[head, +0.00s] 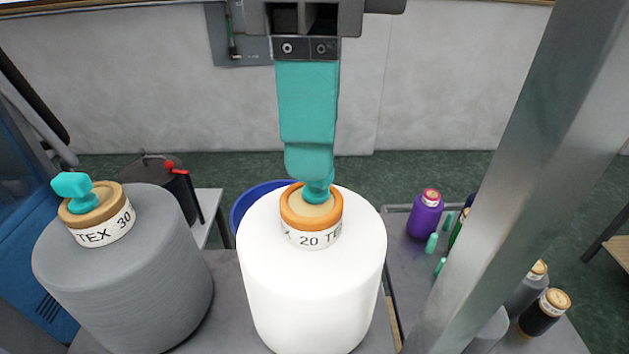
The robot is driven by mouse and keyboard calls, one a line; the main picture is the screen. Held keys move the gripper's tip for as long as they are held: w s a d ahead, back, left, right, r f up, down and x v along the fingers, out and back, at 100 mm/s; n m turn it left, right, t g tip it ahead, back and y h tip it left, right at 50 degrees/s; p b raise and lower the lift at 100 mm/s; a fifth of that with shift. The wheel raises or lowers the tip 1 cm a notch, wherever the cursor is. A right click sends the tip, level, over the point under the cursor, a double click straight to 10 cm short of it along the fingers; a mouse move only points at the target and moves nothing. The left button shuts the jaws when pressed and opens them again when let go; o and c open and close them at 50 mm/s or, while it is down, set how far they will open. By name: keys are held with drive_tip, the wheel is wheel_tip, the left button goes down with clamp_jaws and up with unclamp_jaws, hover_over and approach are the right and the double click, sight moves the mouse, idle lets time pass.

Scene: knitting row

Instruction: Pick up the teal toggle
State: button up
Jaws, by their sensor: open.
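My gripper (308,163) hangs from the top of the head view with long teal fingers pointing down. It is open, though the gap between the fingers does not show from this side. Its tips are right above the white cone (310,290), at a teal toggle (318,192) on the cone's orange-rimmed cap marked 20. Only the toggle's lower part shows; the fingers hide its top. I cannot tell whether they touch it. A second teal toggle (74,188) stands on the cap of the grey cone (125,275), marked TEX 30, at the left.
A grey metal post (505,170) slants across the right side. Behind it, a cart (400,250) holds a purple spool (425,215), small teal pieces and dark spools (545,312). A blue round bin (245,210) is behind the white cone. A blue machine (25,230) is at far left.

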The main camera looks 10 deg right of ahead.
wheel_tip(320, 180, down, 4)
drive_tip(key=b, duration=0.2)
drive_tip(key=shift+b, duration=0.35)
drive_tip(key=shift+c, duration=0.2)
drive_tip(key=c, duration=0.8)
